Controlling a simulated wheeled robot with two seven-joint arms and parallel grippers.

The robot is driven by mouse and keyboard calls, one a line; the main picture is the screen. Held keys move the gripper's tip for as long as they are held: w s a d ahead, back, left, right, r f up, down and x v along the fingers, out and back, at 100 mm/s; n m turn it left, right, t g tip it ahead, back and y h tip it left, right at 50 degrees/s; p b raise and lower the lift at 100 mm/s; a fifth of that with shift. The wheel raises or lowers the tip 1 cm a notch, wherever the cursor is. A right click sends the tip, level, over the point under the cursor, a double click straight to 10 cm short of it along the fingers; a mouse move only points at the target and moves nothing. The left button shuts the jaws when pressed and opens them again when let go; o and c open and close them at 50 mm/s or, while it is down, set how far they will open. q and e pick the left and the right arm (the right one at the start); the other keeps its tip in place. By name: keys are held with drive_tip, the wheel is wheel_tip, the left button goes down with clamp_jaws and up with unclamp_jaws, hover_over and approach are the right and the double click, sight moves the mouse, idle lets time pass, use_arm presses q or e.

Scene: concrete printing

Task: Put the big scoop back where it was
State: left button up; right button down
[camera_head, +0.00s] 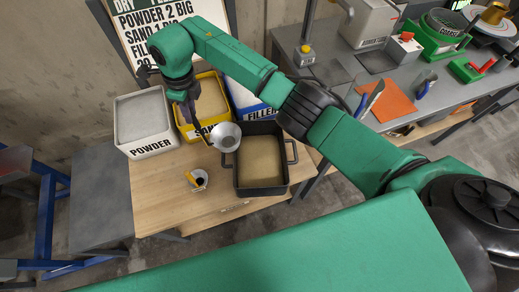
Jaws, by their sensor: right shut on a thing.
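The big scoop (226,136) has a round grey metal bowl and shows above the front right of the yellow sand bin (185,128), beside the black pot. My right gripper (194,117) reaches over the sand bin from above and is shut on the scoop's handle, which it mostly hides. The bowl hangs to the right of the gripper, near the pot's left handle; I cannot tell whether it touches anything. My left gripper is not in view.
A black two-handled pot (262,187) holds a tan layer. A white powder bin (150,146) stands left and a blue filler bin (252,112) behind. A small cup (198,182) with a yellow-handled tool stands in front. The wooden table's (160,205) front left is clear.

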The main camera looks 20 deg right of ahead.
drive_tip(key=shift+r, duration=0.7)
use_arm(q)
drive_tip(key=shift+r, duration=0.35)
